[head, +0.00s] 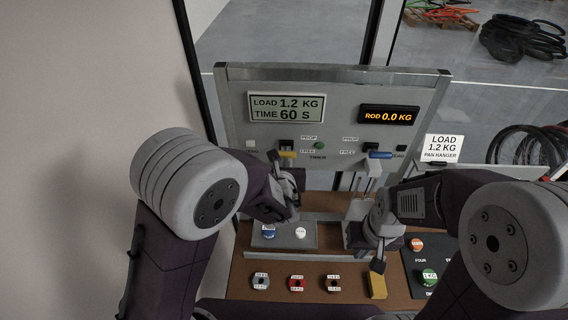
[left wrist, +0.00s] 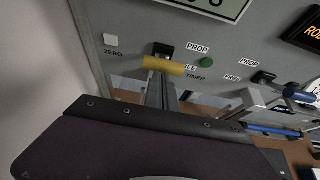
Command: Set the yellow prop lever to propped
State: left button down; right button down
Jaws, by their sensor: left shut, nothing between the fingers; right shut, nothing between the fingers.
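The yellow prop lever (head: 288,154) sticks out from the left half of the upright panel, under the load and time display. Its handle lies level with the lower FREE label, below the PROP label (head: 309,138). In the left wrist view the yellow handle (left wrist: 165,66) lies across the top of my left gripper (left wrist: 160,88), whose fingers are shut and empty just below it. I cannot tell whether they touch. In the head view my left gripper (head: 275,160) is close to the lever. My right gripper (head: 378,266) is shut and empty, low over the bench.
A blue lever (head: 380,155) is on the panel's right half. A green button (head: 319,146) sits between the levers. A yellow block (head: 377,287) is by my right gripper. Labelled weights (head: 297,282) and a tray (head: 268,240) are on the brown bench. A wall stands close on the left.

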aim_at(284, 153)
pick_arm(q)
jog(key=shift+w+r, duration=0.55)
jog(key=shift+r, duration=0.35)
jog(key=shift+w+r+p, duration=0.25)
jog(key=shift+r+p, duration=0.15)
jog(key=shift+r, duration=0.25)
